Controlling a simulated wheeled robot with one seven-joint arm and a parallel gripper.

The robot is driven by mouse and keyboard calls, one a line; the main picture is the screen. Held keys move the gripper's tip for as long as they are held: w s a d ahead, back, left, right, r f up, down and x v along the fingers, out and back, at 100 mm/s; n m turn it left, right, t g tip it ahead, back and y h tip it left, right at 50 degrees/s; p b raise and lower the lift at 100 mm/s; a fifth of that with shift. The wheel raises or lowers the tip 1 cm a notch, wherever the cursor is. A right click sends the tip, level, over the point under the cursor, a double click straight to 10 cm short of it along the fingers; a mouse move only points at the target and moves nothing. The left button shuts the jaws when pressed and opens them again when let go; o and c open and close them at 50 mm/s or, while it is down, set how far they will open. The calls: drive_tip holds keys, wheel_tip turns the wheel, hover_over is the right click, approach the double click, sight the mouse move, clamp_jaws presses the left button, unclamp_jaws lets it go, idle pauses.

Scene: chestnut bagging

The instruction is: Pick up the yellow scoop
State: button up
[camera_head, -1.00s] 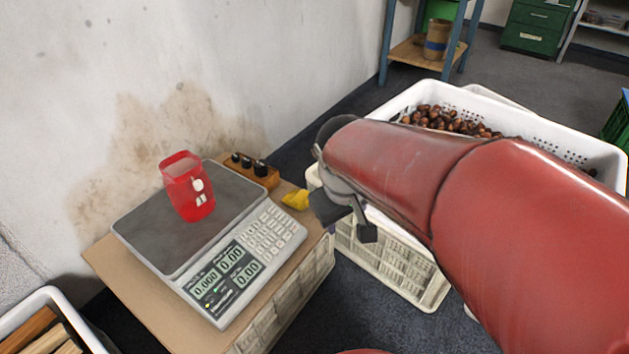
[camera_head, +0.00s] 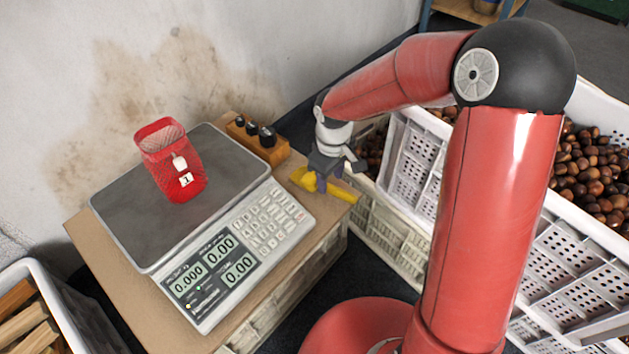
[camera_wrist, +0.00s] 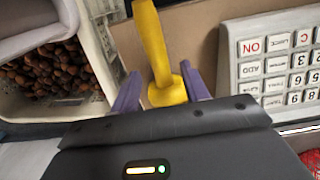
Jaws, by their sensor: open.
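The yellow scoop (camera_head: 305,179) lies on the cardboard top beside the scale, its handle (camera_head: 342,193) pointing right toward the crates. My gripper (camera_head: 325,181) is at the scoop, above the table's right edge. In the wrist view the yellow scoop (camera_wrist: 158,50) runs up the picture from between the two purple fingers of my gripper (camera_wrist: 160,92). The fingers are open, one on each side of the scoop. Part of the scoop is hidden behind the gripper body. I cannot tell whether either finger touches it.
A scale (camera_head: 243,237) with a red mesh bag (camera_head: 165,150) on it stands left of the scoop. A wooden block with weights (camera_head: 258,143) sits just behind. White crates (camera_head: 415,170) with chestnuts (camera_head: 590,175) stand right. A wood-filled bin (camera_head: 70,300) is at lower left.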

sight(330, 186)
wheel_tip(330, 186, down, 4)
drive_tip(key=shift+f+b, duration=0.25)
drive_tip(key=shift+b, duration=0.35)
clamp_jaws()
